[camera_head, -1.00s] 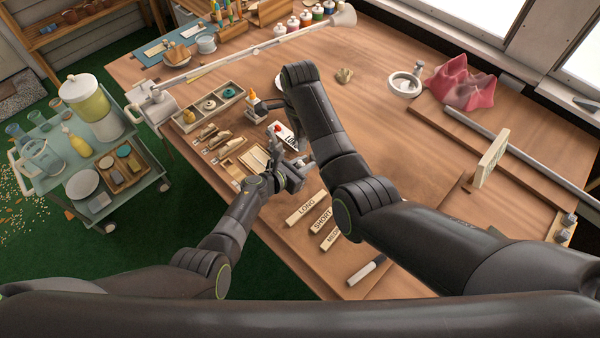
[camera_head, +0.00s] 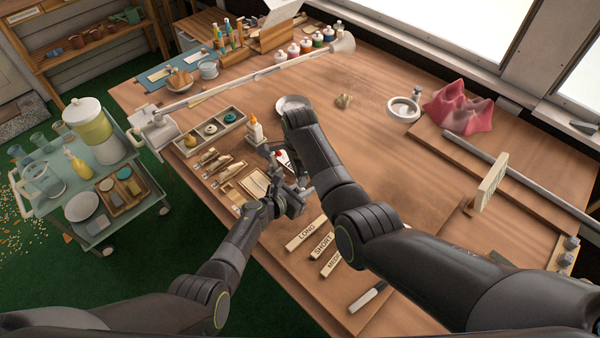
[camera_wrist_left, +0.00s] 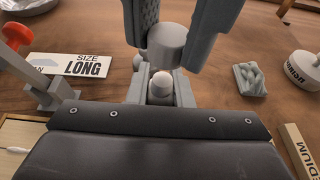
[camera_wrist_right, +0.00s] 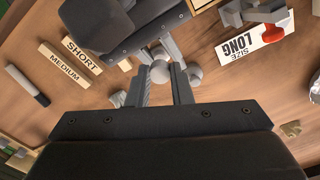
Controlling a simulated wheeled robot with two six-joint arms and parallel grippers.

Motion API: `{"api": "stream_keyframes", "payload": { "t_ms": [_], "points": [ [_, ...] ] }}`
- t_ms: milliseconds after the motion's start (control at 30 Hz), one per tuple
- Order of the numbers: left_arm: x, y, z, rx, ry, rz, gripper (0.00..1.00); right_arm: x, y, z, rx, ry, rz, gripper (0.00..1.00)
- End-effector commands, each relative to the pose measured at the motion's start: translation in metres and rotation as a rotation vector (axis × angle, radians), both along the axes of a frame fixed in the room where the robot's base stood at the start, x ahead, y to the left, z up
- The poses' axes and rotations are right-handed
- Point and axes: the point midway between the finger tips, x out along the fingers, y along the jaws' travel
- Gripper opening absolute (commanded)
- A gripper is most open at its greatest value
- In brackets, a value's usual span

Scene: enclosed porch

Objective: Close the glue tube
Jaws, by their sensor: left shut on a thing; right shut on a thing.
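My left gripper (camera_head: 300,192) is over the front left of the workbench. In the left wrist view its fingers (camera_wrist_left: 160,88) are shut on a small pale piece with a rounded end (camera_wrist_left: 161,80). My right gripper comes in from the top of that view, its fingers around a grey cylinder (camera_wrist_left: 167,46). The two held pieces look close together; whether they touch I cannot tell. In the right wrist view a pale rounded piece (camera_wrist_right: 160,72) sits at my right gripper's fingertips (camera_wrist_right: 162,83). Which piece is the glue tube and which its cap is unclear. My right forearm hides much in the head view.
Below lie LONG (camera_head: 300,240), SHORT (camera_head: 321,246) and MEDIUM labels (camera_wrist_right: 70,68), and a marker (camera_head: 368,297). A red-handled clamp (camera_wrist_right: 272,33) is near the LONG sign. A white orange-tipped bottle (camera_head: 255,132) stands behind.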

Motion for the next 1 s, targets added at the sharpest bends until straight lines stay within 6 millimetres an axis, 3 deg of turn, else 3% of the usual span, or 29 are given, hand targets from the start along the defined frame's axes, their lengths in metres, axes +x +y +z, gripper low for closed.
{"api": "stream_keyframes", "payload": {
  "t_ms": [1000],
  "points": [
    [0.000, 0.000, 0.000, 0.000, 0.000, 0.000, 0.00, 0.000, 0.000, -0.018, 0.002, -0.002, -0.002, 0.00]
  ]
}}
